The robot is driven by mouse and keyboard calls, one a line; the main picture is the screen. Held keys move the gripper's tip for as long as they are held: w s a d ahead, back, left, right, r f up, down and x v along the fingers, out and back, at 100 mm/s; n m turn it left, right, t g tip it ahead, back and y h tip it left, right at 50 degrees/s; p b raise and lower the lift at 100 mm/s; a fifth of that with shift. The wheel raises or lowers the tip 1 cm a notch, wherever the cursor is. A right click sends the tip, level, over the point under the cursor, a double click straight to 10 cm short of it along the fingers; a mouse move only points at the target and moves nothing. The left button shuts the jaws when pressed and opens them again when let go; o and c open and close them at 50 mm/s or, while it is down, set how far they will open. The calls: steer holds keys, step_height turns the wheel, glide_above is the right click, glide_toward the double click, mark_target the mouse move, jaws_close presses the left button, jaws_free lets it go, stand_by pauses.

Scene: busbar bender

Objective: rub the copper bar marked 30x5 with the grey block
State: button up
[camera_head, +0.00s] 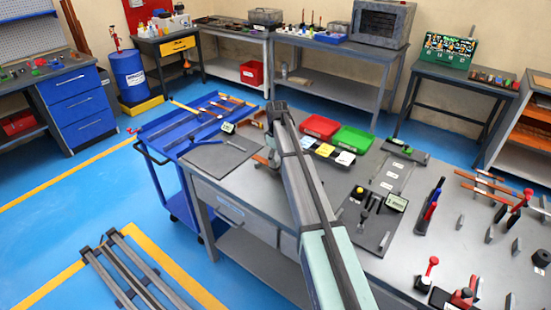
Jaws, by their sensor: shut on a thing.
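My gripper (268,160) is at the table's left part, beside the dark grey mat (208,158). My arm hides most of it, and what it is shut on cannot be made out. A small orange-brown patch shows there, too small to identify. Copper-coloured bars (209,111) lie on the blue cart, and more copper-coloured bars (487,187) rest in a rack at the right of the table. No 30x5 mark is readable on any bar. I cannot pick out the grey block.
The blue cart (150,147) stands against the table's left side. Red (320,126) and green (353,139) bins stand behind my arm. A dark board (378,238) with tools and a display lies right of my arm. Red-handled and blue-handled tools (433,205) stand upright farther right.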

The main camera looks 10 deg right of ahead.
steer(key=shift+s+d, duration=0.3)
steer(key=shift+s, duration=0.05)
step_height(320, 180, up, 3)
steer(key=shift+f+p, duration=0.15)
steer(key=shift+p, duration=0.45)
steer(key=shift+r+p, duration=1.3)
steer(key=shift+r, duration=1.45)
steer(key=shift+s+f+b, duration=0.1)
steer(key=shift+f+b, duration=0.05)
steer(key=shift+b, duration=0.3)
